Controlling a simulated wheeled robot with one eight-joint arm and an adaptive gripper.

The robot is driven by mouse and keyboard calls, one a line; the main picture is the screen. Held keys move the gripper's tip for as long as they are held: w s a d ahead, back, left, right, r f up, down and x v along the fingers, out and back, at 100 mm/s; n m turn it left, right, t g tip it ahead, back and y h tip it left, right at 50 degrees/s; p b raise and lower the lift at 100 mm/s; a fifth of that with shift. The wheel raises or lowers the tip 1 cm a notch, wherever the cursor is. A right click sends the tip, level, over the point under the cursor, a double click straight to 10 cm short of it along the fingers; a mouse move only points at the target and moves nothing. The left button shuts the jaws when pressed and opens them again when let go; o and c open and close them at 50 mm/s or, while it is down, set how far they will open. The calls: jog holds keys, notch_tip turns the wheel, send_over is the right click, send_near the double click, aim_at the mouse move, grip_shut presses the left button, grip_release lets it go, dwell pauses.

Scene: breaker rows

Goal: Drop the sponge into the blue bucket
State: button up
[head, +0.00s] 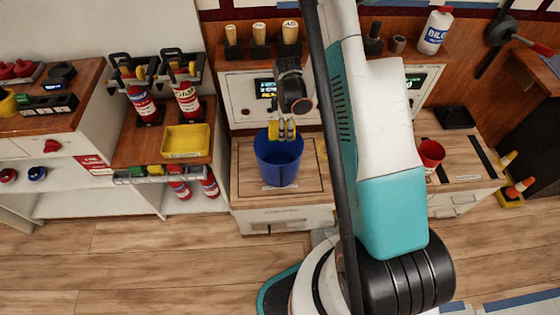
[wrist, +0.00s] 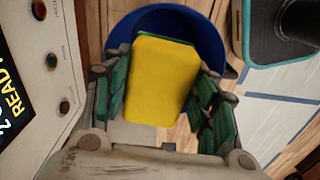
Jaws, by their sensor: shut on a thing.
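The blue bucket (head: 278,162) stands upright on the wooden counter in the middle of the head view. My gripper (head: 282,130) is over the bucket's mouth, pointing down. In the wrist view my gripper (wrist: 160,95) is shut on the yellow sponge (wrist: 160,80), which has a green edge at its far end. The blue bucket (wrist: 150,22) shows behind the sponge, its rim curving around the sponge's far end.
A yellow tray (head: 186,141) lies on the counter to the left, below two fire extinguishers. A red cup (head: 431,154) stands to the right beyond my arm. A panel with knobs and a screen (head: 265,88) is close behind the bucket.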

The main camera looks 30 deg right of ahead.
jog(key=o, duration=1.2)
notch_tip(320, 180, up, 12)
dwell(0.4)
